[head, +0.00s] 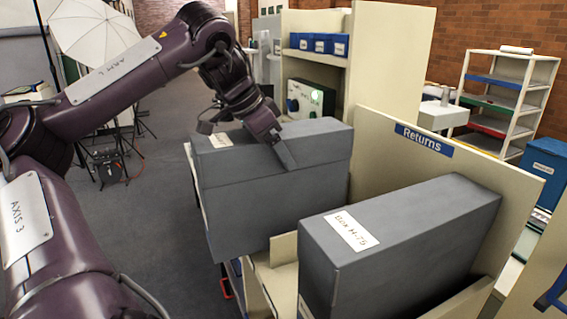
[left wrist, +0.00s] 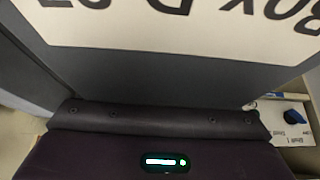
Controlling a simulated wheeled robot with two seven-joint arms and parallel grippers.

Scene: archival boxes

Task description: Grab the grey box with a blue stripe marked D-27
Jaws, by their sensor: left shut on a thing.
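A grey box (head: 265,195) is in the middle of the head view, with a white label on its top at the back left, partly hidden by my arm. In the left wrist view a grey box face (left wrist: 210,75) fills the upper part. Its white label is upside down and cut off; it reads "Box D-" and then what looks like 27. I see no blue stripe on the box. My left gripper (head: 284,153) is shut on the top part of this box. My right gripper is not in view.
A second grey box (head: 410,235), labelled Box H-75, stands at the right front beside a cream panel with a blue "Returns" sign (head: 424,140). A shelf with blue boxes (head: 318,43) is behind. A white umbrella (head: 95,35) stands at back left.

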